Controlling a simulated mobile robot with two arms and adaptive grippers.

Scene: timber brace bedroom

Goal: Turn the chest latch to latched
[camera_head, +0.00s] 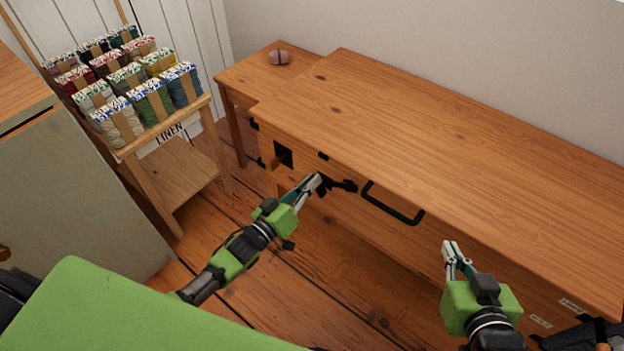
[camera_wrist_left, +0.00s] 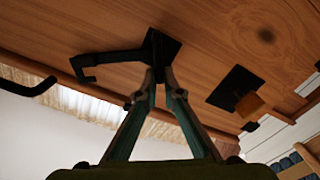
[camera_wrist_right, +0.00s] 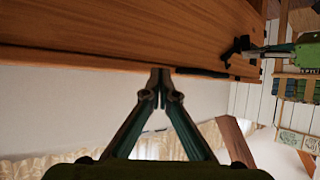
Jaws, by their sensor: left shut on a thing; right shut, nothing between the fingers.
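The chest (camera_head: 450,140) is a long wooden piece with a flat top. Its black latch (camera_head: 343,186) is on the front face; in the left wrist view the latch (camera_wrist_left: 110,60) is a hooked arm reaching left from a dark square plate (camera_wrist_left: 165,46). My left gripper (camera_head: 317,181) is shut on the latch near its plate end; its fingertips (camera_wrist_left: 159,76) hide part of it. My right gripper (camera_head: 451,245) is shut and empty in front of the chest, right of the handle. In the right wrist view the latch (camera_wrist_right: 238,46) shows small beside my left gripper.
A black bar handle (camera_head: 392,205) is right of the latch. A black plate with a wooden peg (camera_head: 283,154) is to its left. A shelf of yarn bundles (camera_head: 130,90) and a grey cabinet (camera_head: 80,195) stand at left. Wooden floor is clear before the chest.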

